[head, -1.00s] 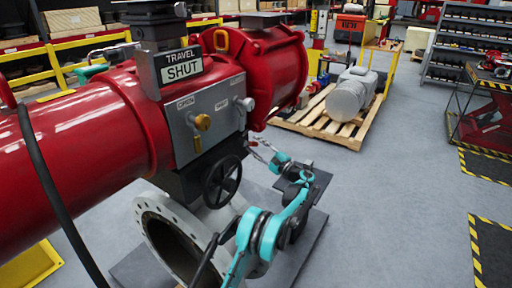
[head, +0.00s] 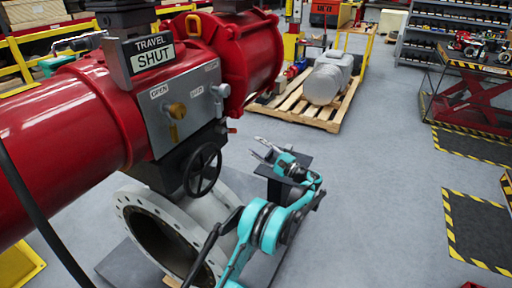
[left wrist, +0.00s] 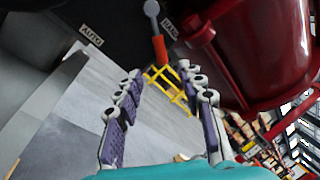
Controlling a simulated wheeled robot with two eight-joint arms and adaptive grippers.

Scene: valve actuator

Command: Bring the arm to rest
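My left gripper (head: 264,151) is at the end of the teal arm in the middle of the head view. It is to the right of the black handwheel (head: 202,169) and apart from it. In the left wrist view my left gripper (left wrist: 159,72) has its two purple-padded fingers spread, with nothing between them. Beyond the fingertips is a small lever with a grey ball (left wrist: 151,8) and an orange-red sleeve (left wrist: 159,48), between AUTO and HAND labels. The red valve actuator (head: 55,105) carries a sign reading TRAVEL SHUT (head: 153,56). My right gripper does not show.
A flanged pipe (head: 130,203) is below the actuator. A pallet (head: 335,112) with a grey motor (head: 328,78) stands behind. A red lift table (head: 470,105) and shelves (head: 450,30) are at the right. The floor right of my arm is largely clear.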

